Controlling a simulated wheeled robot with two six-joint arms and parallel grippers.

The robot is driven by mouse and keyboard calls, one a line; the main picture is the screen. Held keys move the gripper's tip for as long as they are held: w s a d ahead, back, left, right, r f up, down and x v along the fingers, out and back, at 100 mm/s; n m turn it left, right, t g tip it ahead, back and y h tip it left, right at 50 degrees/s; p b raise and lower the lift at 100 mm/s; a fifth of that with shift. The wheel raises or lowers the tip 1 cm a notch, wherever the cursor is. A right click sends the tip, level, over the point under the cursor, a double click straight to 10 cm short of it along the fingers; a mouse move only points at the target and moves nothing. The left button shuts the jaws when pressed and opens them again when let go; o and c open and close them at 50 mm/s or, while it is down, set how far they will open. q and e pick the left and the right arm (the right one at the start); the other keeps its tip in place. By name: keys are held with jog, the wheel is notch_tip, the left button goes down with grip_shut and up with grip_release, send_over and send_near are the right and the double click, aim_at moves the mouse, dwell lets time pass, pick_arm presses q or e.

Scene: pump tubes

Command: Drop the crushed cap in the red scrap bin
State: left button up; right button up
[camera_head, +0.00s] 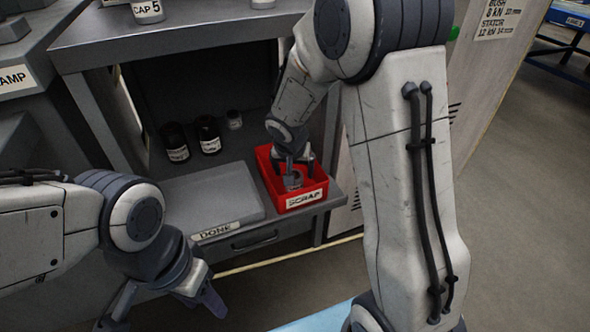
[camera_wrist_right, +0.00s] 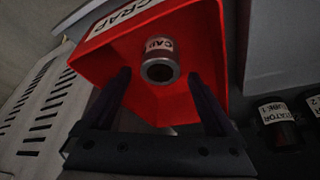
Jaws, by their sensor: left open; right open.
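The red scrap bin (camera_head: 263,160), labelled SCRAP, stands on the low shelf; it fills the upper middle of the right wrist view (camera_wrist_right: 220,45). A small grey metal cap (camera_head: 293,181) is inside it. In the right wrist view the cap (camera_wrist_right: 159,66) shows a white CAP label and a dark round opening. My right gripper (camera_head: 292,170) reaches down into the bin. Its fingers are open, with visible gaps on both sides of the cap. I cannot tell whether the cap is crushed. My left gripper (camera_head: 163,316) is open and empty at lower left.
A grey DONE tray (camera_head: 215,195) lies left of the bin. Dark labelled cylinders (camera_head: 208,135) and a small grey part (camera_head: 234,120) stand behind it. The upper shelf holds a CAP 5 piece (camera_head: 148,10). A pale cabinet is right of the bin.

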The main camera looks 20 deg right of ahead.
jog(key=shift+r+p, duration=0.3)
jog(key=p+v, duration=0.6)
jog(key=v, duration=0.7)
jog(key=s+a+r+n+g+y, duration=0.1)
jog(key=s+a+n, duration=0.5)
jog(key=s, duration=0.6)
jog(key=s+a+n+g+y, duration=0.2)
jog(key=s+a+n, duration=0.5)
jog(key=s, duration=0.5)
jog(key=shift+s+r+g, duration=0.35)
jog(key=shift+s+g, duration=0.05)
jog(key=shift+a+r, duration=0.1)
jog(key=shift+a, duration=0.05)
notch_tip(320, 180, up, 38)
jog(key=p, duration=3.8)
jog(key=shift+r+p, duration=0.2)
jog(key=shift+p, duration=0.1)
